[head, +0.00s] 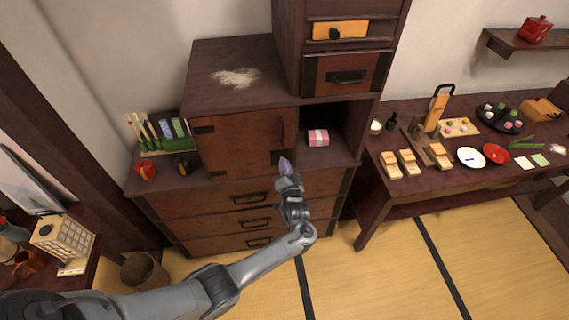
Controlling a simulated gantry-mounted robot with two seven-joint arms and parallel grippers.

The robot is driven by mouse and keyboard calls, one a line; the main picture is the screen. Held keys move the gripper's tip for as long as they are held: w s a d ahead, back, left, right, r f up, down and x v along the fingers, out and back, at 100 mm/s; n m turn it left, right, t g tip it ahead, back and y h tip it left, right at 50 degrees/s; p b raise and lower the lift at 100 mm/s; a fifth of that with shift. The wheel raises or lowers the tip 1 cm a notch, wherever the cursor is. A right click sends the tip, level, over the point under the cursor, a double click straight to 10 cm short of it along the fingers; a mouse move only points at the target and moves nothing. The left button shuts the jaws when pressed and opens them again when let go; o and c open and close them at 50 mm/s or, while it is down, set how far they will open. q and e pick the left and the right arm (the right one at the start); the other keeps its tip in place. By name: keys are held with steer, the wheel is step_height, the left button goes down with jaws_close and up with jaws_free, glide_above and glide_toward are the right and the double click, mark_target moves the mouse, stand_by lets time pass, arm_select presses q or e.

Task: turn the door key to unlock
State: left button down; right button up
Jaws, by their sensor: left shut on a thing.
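A dark wooden cabinet with a reddish-brown door (235,148) stands at the centre of the head view. The door looks flush with the cabinet front. My left gripper (286,172) is at the lower right corner of the door and is shut on a small purple thing (285,164). This is likely the key's grip, but it is too small to be sure. The lock and the key's shaft are hidden by the gripper. I cannot tell how far the key is turned. My right gripper is not in view.
An open compartment right of the door holds a pink box (318,137). Drawers (250,199) lie below. A low table (385,182) with food and dishes stands at the right. A waste bin (141,271) and a paper lamp (66,238) are at the lower left. The tatami floor is clear.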

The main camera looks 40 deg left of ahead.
arm_select(q)
steer(key=m, duration=0.3)
steer(key=m+p, duration=0.1)
steer(key=m, duration=0.2)
steer(key=m+p, duration=0.1)
steer(key=m, duration=0.1)
steer(key=shift+w+f+m, duration=0.1)
steer(key=shift+f+m, duration=0.2)
steer(key=shift+m, duration=0.1)
stand_by(0.4)
steer(key=c, duration=1.3)
jaws_free()
steer(key=shift+d, duration=0.1)
steer(key=shift+p+v, duration=1.4)
steer(key=shift+v, duration=3.95)
